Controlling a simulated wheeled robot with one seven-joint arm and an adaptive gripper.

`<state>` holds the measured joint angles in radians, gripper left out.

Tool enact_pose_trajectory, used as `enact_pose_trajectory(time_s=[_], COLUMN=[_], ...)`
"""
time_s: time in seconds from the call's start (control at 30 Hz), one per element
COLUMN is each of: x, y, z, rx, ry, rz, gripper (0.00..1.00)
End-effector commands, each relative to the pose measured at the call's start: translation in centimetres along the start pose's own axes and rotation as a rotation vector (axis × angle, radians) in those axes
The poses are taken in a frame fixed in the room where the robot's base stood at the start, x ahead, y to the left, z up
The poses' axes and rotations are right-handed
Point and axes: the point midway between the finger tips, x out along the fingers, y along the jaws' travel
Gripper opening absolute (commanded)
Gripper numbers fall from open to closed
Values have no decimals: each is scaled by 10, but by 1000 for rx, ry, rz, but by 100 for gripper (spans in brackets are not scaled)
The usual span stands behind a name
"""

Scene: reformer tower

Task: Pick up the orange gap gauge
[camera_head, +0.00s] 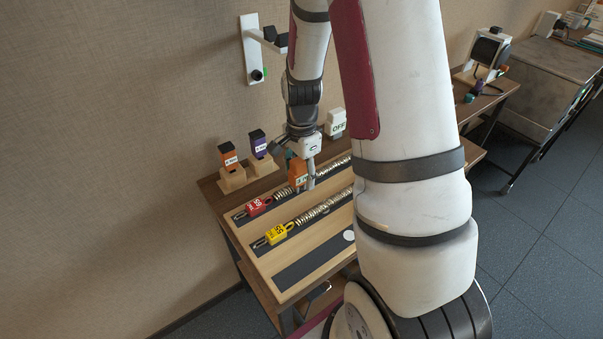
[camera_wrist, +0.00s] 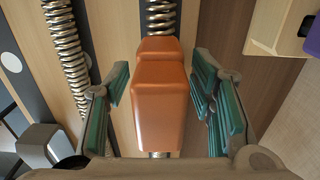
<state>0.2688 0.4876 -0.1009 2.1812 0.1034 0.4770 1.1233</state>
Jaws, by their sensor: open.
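An orange block-shaped gauge (camera_head: 297,170) with a white label stands at the back spring on the wooden board, under my gripper (camera_head: 305,162). In the wrist view this orange gauge (camera_wrist: 158,100) is between the two green-padded fingers of my gripper (camera_wrist: 161,92). The fingers are open, with a visible gap on each side of it. A spring (camera_wrist: 160,16) runs beneath the gauge, whose lower end is hidden. A second orange gauge (camera_head: 228,154) with a dark top stands in a wooden holder (camera_head: 232,180) at the back left.
A purple gauge (camera_head: 258,143) stands in its own holder beside the second orange one. Red (camera_head: 259,205) and yellow (camera_head: 277,233) tags lie at the left ends of the springs. The front dark strip (camera_head: 312,266) is mostly bare. A white OFF block (camera_head: 337,123) stands behind.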

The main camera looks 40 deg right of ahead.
Motion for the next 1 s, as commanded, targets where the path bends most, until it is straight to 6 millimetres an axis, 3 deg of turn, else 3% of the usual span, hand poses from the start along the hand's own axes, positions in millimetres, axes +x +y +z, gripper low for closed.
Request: enact_pose_trajectory(time_s=[0.07,0.3,0.73,1.0], x=[0,0,-5,-35], y=[0,0,0,-1], z=[0,0,0,0], rx=[0,0,1,-1], ry=[0,0,1,1], rz=[0,0,-1,-4], gripper=[50,0,0,0])
